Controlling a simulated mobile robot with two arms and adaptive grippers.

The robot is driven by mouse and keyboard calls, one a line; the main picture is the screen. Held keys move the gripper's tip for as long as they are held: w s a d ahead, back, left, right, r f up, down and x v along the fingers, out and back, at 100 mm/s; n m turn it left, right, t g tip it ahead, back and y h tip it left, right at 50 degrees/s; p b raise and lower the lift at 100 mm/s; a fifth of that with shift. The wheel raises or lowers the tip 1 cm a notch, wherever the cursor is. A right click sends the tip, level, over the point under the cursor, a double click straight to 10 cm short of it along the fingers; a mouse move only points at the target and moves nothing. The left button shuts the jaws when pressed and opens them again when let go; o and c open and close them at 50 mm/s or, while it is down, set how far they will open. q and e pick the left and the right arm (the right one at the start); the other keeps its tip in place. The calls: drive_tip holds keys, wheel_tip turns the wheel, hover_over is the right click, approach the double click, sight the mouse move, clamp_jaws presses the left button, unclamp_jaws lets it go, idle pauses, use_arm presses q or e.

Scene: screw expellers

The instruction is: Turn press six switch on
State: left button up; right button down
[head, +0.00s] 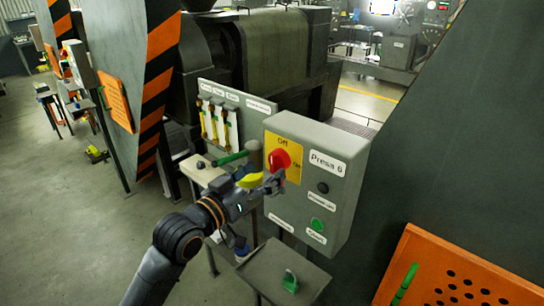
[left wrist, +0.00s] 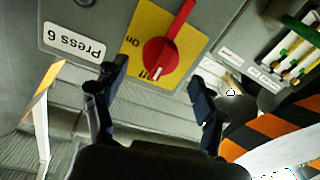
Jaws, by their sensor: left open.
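The Press 6 switch is a red rotary knob (head: 279,160) on a yellow plate (head: 297,168) on the front of a grey control box (head: 335,190). "Off" is printed above it and "On" to its right. The wrist view shows the scene upside down. There the red knob (left wrist: 167,52) has a white mark at its end by the "Off" print. My left gripper (head: 274,183) is just in front of the knob's lower part, partly covering the plate. In the left wrist view, its fingers (left wrist: 157,92) are spread, with the knob ahead between them; contact cannot be told.
Below the knob on the box are a dark button (head: 322,188) and a green button (head: 318,224). A panel of yellow levers (head: 213,122) stands behind left. A small grey stand (head: 268,268) with a green handle is below. An orange perforated panel (head: 450,275) is at right.

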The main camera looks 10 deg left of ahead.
sight(272, 165)
use_arm(q)
drive_tip(key=shift+p+x, duration=0.5)
drive_tip(key=shift+x, duration=1.45)
drive_tip(key=c, duration=1.2)
